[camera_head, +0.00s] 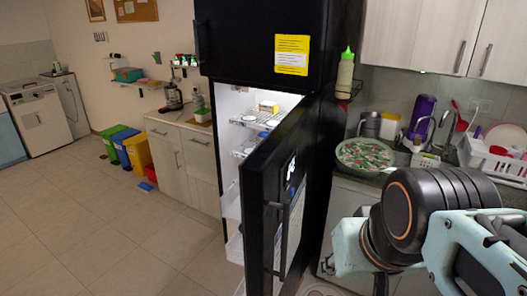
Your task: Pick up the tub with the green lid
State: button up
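Small jars with green tops (183,61) stand on a wall shelf at the back, too small to make out. A pale bottle with a bright green cap (345,76) stands upright beside the fridge, but it looks like a bottle rather than a tub. Inside the open fridge, a small yellow-and-white container (268,107) sits on the upper rack; no green shows on it. My arm fills the lower right; my gripper's fingers do not show.
The black fridge door (268,205) stands open towards me. A green-and-red patterned bowl (364,155) sits on the right counter, near a purple container (422,112) and a dish rack (492,160). Coloured bins (136,152) stand at the left; the floor (85,225) there is clear.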

aim_at(205, 117)
jog(key=j+z, duration=0.2)
jog(key=j, duration=1.5)
jog(key=j+z, duration=0.1)
jog(key=j, duration=0.3)
jog(key=i+j, duration=0.1)
jog(key=j, duration=0.3)
jog(key=i+j+z, duration=0.15)
jog(key=j, duration=0.25)
jog(key=i+j+z, duration=0.1)
jog(key=j, duration=0.25)
jog(key=i+j+z, duration=0.1)
jog(key=j, duration=0.25)
jog(key=i+j+z, duration=0.1)
jog(key=i+j, duration=0.15)
jog(key=j, duration=0.15)
jog(key=i+j+z, duration=0.15)
jog(key=j, duration=0.25)
jog(key=i+j+z, duration=0.1)
jog(key=j, duration=0.3)
jog(key=i, duration=0.1)
